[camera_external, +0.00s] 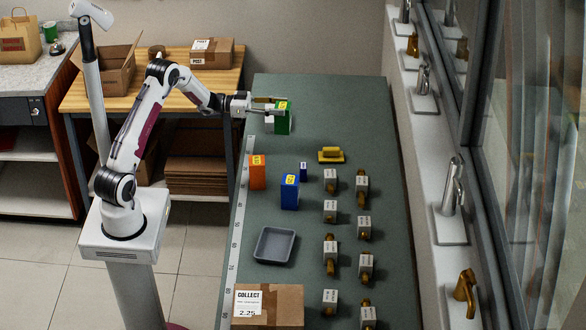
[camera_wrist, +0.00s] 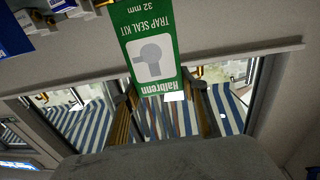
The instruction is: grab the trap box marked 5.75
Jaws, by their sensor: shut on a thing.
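My gripper (camera_external: 277,105) is shut on a green box (camera_external: 283,120) at the far end of the counter. In the wrist view the green box (camera_wrist: 150,48) reads "Halbrenn", "Trap Seal Kit" and "32 mm", upside down. I cannot tell whether its base is clear of the counter. It has a yellow label on top, too small to read. An orange box (camera_external: 258,174) and a blue box (camera_external: 290,193) stand nearer the camera, also with yellow labels I cannot read. A smaller dark blue box (camera_external: 303,172) stands between and behind them.
The green-grey counter (camera_external: 330,105) carries a yellow item (camera_external: 330,155), an empty grey tray (camera_external: 275,246) and a cardboard box marked "COLLECT" and "2.25" (camera_external: 285,306). Several brass fittings with white tags stand in rows on the right. A window ledge with taps (camera_external: 450,228) runs alongside.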

